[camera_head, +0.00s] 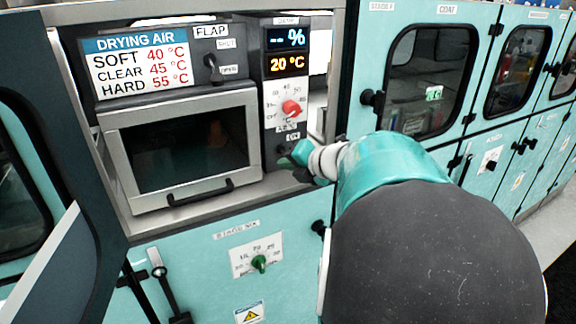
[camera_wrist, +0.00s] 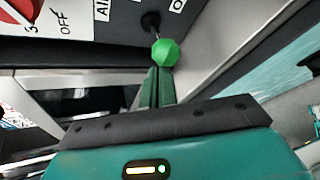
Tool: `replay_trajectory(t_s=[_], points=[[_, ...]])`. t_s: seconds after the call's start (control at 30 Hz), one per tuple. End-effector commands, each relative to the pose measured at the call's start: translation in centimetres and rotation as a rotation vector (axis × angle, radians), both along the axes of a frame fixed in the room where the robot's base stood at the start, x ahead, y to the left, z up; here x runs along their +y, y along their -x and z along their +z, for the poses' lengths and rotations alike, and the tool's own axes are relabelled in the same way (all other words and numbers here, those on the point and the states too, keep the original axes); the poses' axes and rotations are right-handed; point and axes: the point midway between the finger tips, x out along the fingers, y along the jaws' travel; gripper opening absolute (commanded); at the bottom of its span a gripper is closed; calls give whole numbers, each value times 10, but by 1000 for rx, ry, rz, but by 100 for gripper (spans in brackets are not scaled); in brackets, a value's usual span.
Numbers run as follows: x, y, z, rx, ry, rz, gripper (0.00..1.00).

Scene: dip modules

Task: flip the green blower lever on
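The blower lever has a green ball knob (camera_wrist: 166,52) on a thin stem from a dark round base, near the top middle of the wrist view. Partly covered "AIR" and "O…" labels flank the base. My gripper (camera_wrist: 157,72) has its two narrow green fingers together, with nothing seen between them. The tips are right at the knob; I cannot tell whether they touch it. In the head view my gripper (camera_head: 292,160) is at the foot of the narrow control panel (camera_head: 272,112), by the "ON" label, and the lever is largely hidden there.
A red knob (camera_head: 291,107) sits above on the same panel. The drying oven door (camera_head: 190,150) with its dark window is just left. A flap lever (camera_head: 211,62) is higher up. A green-handled selector (camera_head: 259,262) is on the lower teal front. Teal cabinets extend right.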

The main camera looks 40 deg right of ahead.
Motion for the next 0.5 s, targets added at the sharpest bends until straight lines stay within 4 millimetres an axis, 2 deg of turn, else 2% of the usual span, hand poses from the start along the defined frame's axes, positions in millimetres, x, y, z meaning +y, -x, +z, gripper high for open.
replay_trajectory(t_s=[0.5], points=[[-4, -4, 21, -4, 4, -8, 0]])
